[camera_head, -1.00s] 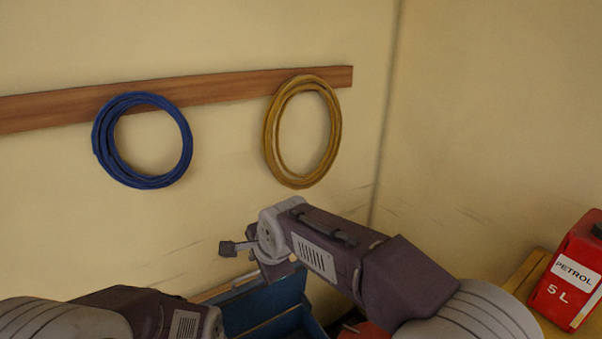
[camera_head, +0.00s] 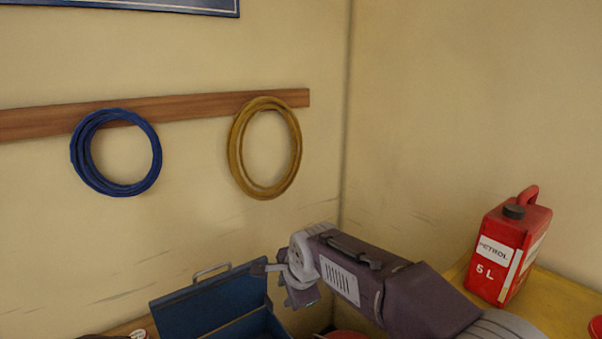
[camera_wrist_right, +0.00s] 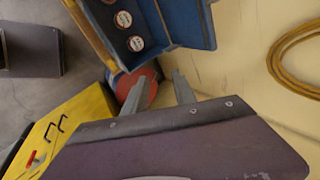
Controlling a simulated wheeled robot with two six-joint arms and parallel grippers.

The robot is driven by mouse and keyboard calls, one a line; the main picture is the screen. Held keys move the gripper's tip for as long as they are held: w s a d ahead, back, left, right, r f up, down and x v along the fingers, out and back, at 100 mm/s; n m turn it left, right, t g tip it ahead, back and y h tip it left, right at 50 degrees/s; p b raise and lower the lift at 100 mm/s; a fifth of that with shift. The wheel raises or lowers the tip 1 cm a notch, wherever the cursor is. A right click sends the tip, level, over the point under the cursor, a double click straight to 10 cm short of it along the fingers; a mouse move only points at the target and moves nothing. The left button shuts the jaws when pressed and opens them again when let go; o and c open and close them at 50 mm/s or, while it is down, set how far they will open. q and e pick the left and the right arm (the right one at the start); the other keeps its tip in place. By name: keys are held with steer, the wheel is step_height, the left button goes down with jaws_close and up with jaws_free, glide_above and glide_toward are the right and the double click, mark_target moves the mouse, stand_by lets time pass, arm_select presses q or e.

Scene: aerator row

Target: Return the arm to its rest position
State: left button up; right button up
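My right arm comes in from the lower right in the head view, and its gripper (camera_head: 277,279) is near the open blue toolbox (camera_head: 210,305), in front of the wall. In the right wrist view the two fingers (camera_wrist_right: 158,90) stand apart with nothing between them. A red round thing (camera_wrist_right: 146,74) shows behind them. My left gripper is not in view.
A blue hose coil (camera_head: 80,155) and a yellow one (camera_head: 235,150) hang from a wooden rail (camera_head: 190,107). A red petrol can (camera_head: 505,255) stands on a yellow top (camera_head: 560,300) at right. The blue box (camera_wrist_right: 205,20) holds round labelled tins (camera_wrist_right: 136,43).

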steer(key=s+d+f+g+h+b, duration=0.1)
steer(key=s+d+f+b, duration=0.25)
steer(key=d+f, duration=0.55)
steer(key=s+d+f+g+h+b, duration=0.1)
steer(key=s+d+f+b, duration=0.3)
steer(key=d+f, duration=0.5)
steer(key=s+d+f+n+g, duration=0.2)
steer(key=s+f+n, duration=0.6)
steer(key=s+n, duration=0.5)
steer(key=shift+d+g, duration=0.3)
steer(key=shift+d, duration=0.25)
steer(key=shift+f, duration=0.1)
